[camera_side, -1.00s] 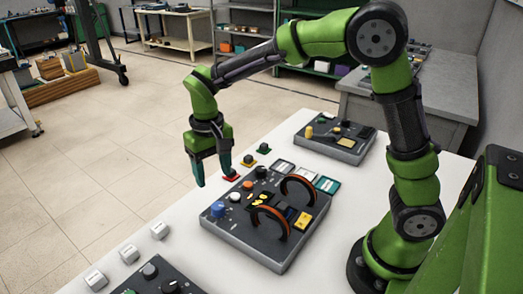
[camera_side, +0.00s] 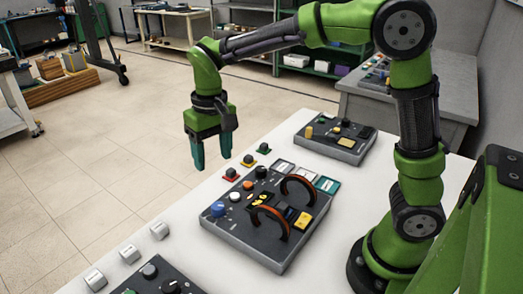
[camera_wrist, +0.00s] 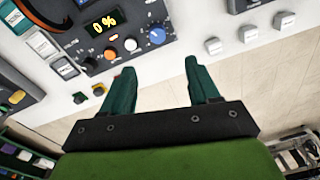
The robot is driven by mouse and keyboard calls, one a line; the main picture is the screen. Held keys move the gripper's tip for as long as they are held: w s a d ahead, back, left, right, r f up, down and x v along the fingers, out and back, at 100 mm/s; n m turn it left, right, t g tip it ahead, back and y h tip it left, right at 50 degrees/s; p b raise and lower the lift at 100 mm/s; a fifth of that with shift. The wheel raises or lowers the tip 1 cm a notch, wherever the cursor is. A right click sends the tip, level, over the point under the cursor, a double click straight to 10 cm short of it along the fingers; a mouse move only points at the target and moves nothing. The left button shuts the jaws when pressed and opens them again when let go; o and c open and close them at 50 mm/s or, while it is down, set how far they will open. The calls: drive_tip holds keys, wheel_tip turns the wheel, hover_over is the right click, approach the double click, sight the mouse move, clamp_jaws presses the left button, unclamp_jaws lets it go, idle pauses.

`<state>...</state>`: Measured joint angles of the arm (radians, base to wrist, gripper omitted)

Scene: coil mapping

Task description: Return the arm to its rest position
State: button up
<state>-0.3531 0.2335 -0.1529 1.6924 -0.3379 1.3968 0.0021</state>
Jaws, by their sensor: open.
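My green gripper (camera_side: 212,160) is open and empty, raised above the far left edge of the white table. Its two teal fingers point down. In the wrist view the gripper (camera_wrist: 160,75) shows its fingers apart with nothing between them. The main control panel (camera_side: 238,240) lies on the table to the right of my gripper, with knobs, buttons and two orange-and-black arches. In the wrist view its display reads 0 %, beside a blue dial (camera_wrist: 157,35).
Small coloured buttons (camera_side: 248,161) sit on the table close to my gripper. A second panel (camera_side: 340,150) stands behind, and another (camera_side: 150,283) in front. White blocks (camera_side: 130,254) line the left edge.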

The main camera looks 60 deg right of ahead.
drive_tip(key=s+d+r+t+y, duration=0.1)
drive_tip(key=s+d+r+t, duration=0.1)
drive_tip(key=s, duration=0.6)
drive_tip(key=s+d+r+m+t, duration=0.1)
drive_tip(key=s+d+t, duration=0.3)
drive_tip(key=s, duration=0.4)
drive_tip(key=shift+r+m+t+y, duration=0.3)
drive_tip(key=shift+r+t+y, duration=0.1)
drive_tip(key=shift+r, duration=0.35)
idle(0.6)
